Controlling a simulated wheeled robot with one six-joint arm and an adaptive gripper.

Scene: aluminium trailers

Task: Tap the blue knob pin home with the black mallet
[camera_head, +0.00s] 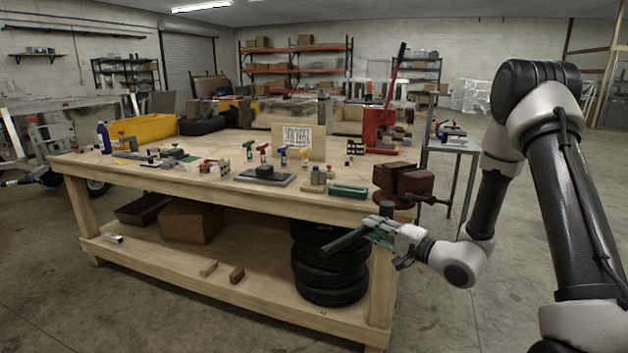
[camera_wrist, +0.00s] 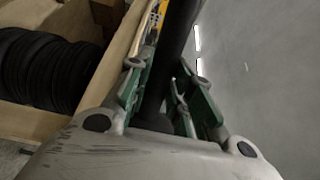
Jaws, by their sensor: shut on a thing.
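My gripper (camera_head: 384,236) is in front of the workbench's right front corner, near its top edge. It is shut on the black mallet (camera_head: 345,240), which points out to the left in the head view. In the wrist view the mallet's black handle (camera_wrist: 176,45) runs up between the green-lined fingers (camera_wrist: 162,92). A small blue-topped piece (camera_head: 282,152) stands on the bench in a row with red, green and yellow ones; it looks like the blue knob pin, but how deep it sits cannot be told. The mallet is well apart from it.
A red-brown vise (camera_head: 395,180) sits at the workbench's right corner, just above my gripper. A green box (camera_head: 348,191) and a dark block on a grey plate (camera_head: 265,178) lie near the front edge. Tyres (camera_head: 328,270) stand on the lower shelf. The floor to the right is open.

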